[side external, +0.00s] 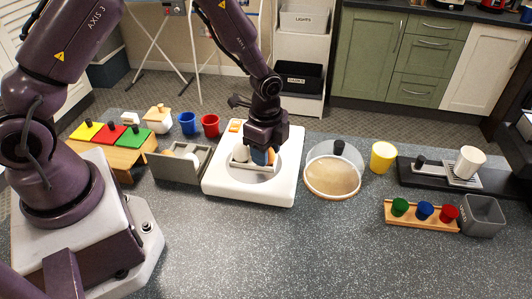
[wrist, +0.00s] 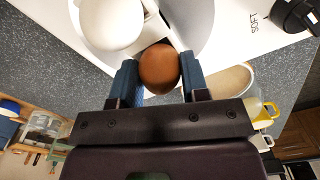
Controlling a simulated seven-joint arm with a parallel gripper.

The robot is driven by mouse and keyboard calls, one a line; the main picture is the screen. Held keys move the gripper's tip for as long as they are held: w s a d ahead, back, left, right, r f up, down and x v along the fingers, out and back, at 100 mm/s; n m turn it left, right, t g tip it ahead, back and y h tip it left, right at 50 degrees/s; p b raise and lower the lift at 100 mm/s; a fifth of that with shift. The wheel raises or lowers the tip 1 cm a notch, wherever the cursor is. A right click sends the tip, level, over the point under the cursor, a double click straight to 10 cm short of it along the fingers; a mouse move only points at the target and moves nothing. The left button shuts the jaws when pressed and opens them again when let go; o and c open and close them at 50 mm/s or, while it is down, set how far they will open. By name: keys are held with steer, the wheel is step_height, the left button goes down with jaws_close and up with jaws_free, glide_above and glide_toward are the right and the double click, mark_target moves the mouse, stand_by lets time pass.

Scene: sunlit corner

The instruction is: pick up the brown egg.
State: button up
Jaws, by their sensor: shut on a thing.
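The brown egg (wrist: 159,68) sits between the two blue fingertips of my gripper (wrist: 160,76) in the wrist view, with a finger against each side. There the fingers and wrist mostly hide the egg. A white egg (wrist: 112,24) is just left of the brown egg in the wrist view, by a white holder. I cannot tell whether the brown egg still touches the holder.
A grey divided box (side external: 180,174) stands left of the appliance. A clear dome with a black knob (side external: 333,170) stands close on its right, then a yellow mug (side external: 383,157). Blue (side external: 188,123) and red (side external: 211,125) cups are behind left. The front counter is clear.

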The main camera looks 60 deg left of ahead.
steer(key=shift+r, duration=0.6)
steer(key=s+r, duration=1.2)
steer(key=s, duration=0.2)
steer(key=w+a+f, duration=0.3)
steer(key=a, duration=0.4)
steer(key=w+a+f, duration=0.3)
steer(key=w+a, duration=0.1)
steer(key=a, duration=0.4)
steer(key=w+a+f, duration=0.3)
steer(key=a, duration=0.4)
steer(key=shift+w+a, duration=0.25)
steer(key=shift+a, duration=0.05)
steer(key=shift+f, duration=0.9)
